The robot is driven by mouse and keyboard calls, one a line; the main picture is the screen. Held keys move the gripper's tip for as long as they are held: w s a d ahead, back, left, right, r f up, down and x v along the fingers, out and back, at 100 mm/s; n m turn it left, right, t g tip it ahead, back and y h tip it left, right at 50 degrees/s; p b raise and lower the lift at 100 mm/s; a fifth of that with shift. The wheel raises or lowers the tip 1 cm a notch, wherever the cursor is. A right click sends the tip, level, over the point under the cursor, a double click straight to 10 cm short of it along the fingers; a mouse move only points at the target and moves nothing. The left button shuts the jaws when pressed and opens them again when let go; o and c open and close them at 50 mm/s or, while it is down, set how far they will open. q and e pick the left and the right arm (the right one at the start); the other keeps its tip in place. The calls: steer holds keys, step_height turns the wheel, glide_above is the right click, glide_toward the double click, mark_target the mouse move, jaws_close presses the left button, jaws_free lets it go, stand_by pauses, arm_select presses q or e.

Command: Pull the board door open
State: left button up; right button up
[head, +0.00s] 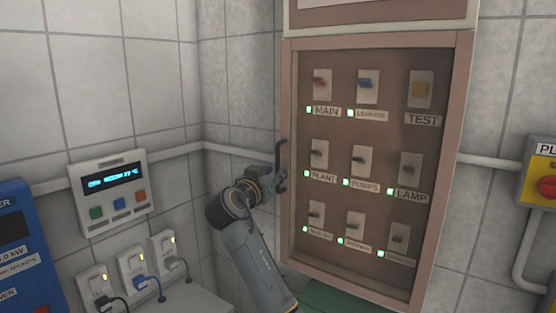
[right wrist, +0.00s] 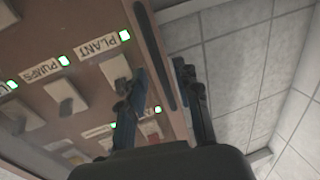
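The board door (head: 287,110) is a brown-framed, see-through panel over rows of switches, and it looks closed. Its dark upright handle (head: 284,158) is on the left edge in the head view. My right gripper (head: 279,181) is at the lower part of this handle. In the right wrist view the handle (right wrist: 154,55) is a dark bar running between the two separated fingers of my right gripper (right wrist: 160,72). The fingers look open, with gaps to the bar; contact cannot be made out. My left gripper is not in view.
A control panel with a display (head: 110,190) and plugged sockets (head: 132,268) are on the left wall, with a blue box (head: 18,250) beside them. A yellow box with a red button (head: 540,175) is at the right. A pipe (head: 240,152) runs behind my right gripper.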

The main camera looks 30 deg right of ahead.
steer(key=shift+p+x, duration=0.45)
steer(key=shift+x, duration=0.95)
jaws_close()
steer(key=shift+a, duration=0.1)
